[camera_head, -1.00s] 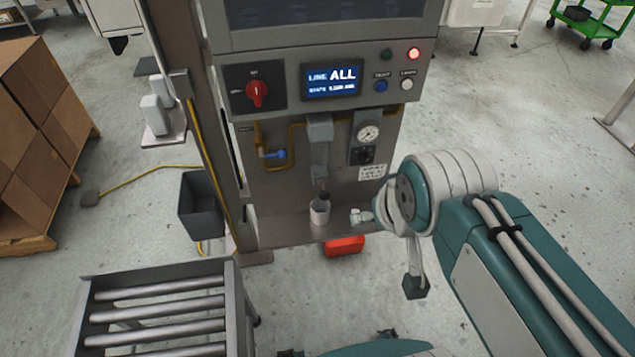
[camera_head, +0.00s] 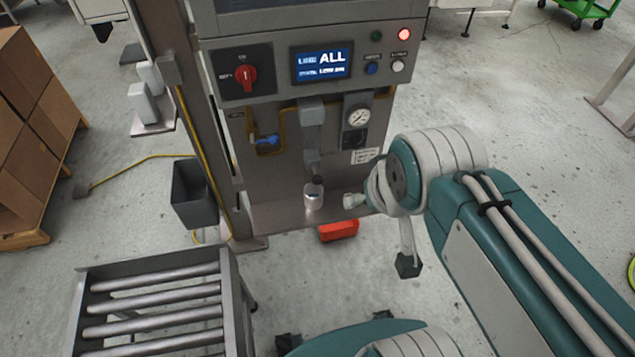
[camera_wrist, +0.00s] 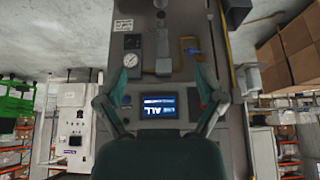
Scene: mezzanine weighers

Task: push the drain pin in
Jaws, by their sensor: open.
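A grey vertical unit (camera_head: 311,128) hangs on the front of the machine panel, with a narrower stem below it. A pale cup (camera_head: 311,200) stands on the shelf under the stem, with a small dark piece at its top. I cannot clearly tell the drain pin from these parts.
The panel has a red knob (camera_head: 243,75), a screen (camera_head: 321,64), a gauge (camera_head: 357,117) and a blue-handled valve (camera_head: 266,140). A roller conveyor (camera_head: 150,305), a dark bin (camera_head: 193,193) and a red box (camera_head: 338,230) stand low around it. Open floor lies to the right.

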